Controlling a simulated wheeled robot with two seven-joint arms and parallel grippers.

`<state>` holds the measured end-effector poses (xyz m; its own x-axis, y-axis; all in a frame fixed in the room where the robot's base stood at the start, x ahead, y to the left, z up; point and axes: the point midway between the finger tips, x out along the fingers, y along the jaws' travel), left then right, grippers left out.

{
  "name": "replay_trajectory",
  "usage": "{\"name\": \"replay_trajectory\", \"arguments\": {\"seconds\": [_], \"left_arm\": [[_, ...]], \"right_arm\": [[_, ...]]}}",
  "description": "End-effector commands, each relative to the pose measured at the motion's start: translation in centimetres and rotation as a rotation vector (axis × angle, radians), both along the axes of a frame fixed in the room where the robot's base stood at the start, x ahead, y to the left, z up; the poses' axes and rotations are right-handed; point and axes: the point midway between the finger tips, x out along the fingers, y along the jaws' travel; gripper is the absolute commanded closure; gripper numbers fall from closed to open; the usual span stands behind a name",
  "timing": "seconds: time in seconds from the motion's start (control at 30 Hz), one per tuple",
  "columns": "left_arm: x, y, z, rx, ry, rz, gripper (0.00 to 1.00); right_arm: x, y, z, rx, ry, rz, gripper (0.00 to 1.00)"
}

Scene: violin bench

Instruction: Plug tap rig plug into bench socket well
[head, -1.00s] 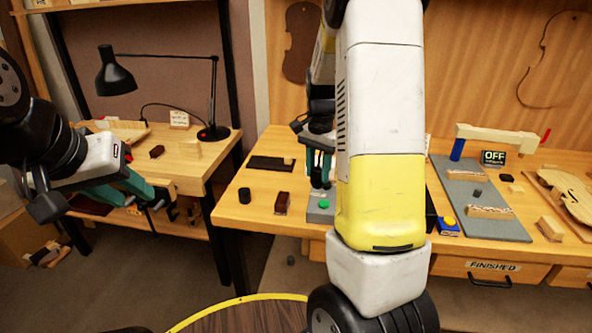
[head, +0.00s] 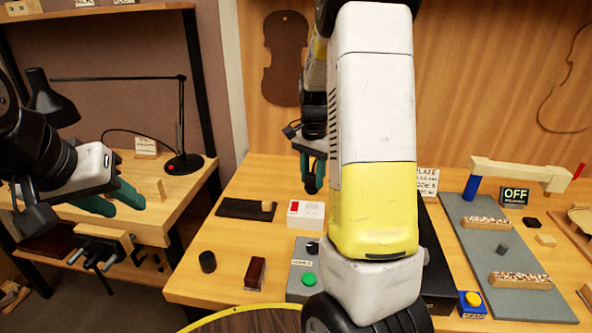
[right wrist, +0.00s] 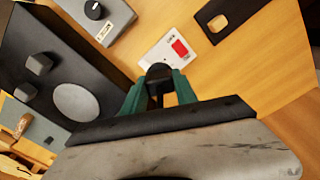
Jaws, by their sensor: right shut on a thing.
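My right gripper (head: 312,186) is over the bench in the head view, beyond and above the white socket box (head: 306,213) with its red switch. In the right wrist view my right gripper (right wrist: 160,98) is shut on a black plug (right wrist: 159,73) between its green fingers. The socket box (right wrist: 168,48) lies just past the plug there, partly covered by it; they look apart. The socket opening is not clearly seen. My left gripper (head: 122,205) is open and empty at the left, in front of the side table.
A grey box (head: 302,268) with a green button and dark knob stands before the socket. A dark slotted plate (head: 238,208), a black cylinder (head: 207,262) and a brown block (head: 255,272) are left of it. A black box (right wrist: 55,75) shows in the wrist view.

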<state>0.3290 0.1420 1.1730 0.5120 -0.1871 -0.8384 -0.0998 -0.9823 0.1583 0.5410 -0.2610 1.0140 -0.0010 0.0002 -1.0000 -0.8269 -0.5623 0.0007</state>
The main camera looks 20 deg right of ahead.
Motion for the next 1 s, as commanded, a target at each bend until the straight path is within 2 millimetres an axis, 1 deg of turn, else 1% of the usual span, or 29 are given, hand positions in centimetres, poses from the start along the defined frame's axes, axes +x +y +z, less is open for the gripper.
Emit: {"name": "replay_trajectory", "arguments": {"seconds": [0.4, 0.53, 0.67, 1.0], "left_arm": [[0.0, 0.0, 0.0, 0.0, -0.001, 0.0, 0.64], [0.0, 0.0, 0.0, 0.0, 0.0, 0.0, 0.64], [0.0, 0.0, 0.0, 0.0, 0.0, 0.0, 0.64], [0.0, 0.0, 0.0, 0.0, 0.0, 0.0, 0.64]], "right_arm": [[0.0, 0.0, 0.0, 0.0, 0.0, 0.0, 1.0], [0.0, 0.0, -0.3, 0.0, 0.0, 0.0, 1.0], [0.0, 0.0, -1.2, 0.0, 0.002, 0.0, 1.0], [0.0, 0.0, -4.3, 0.0, 0.001, -0.001, 1.0]]}}
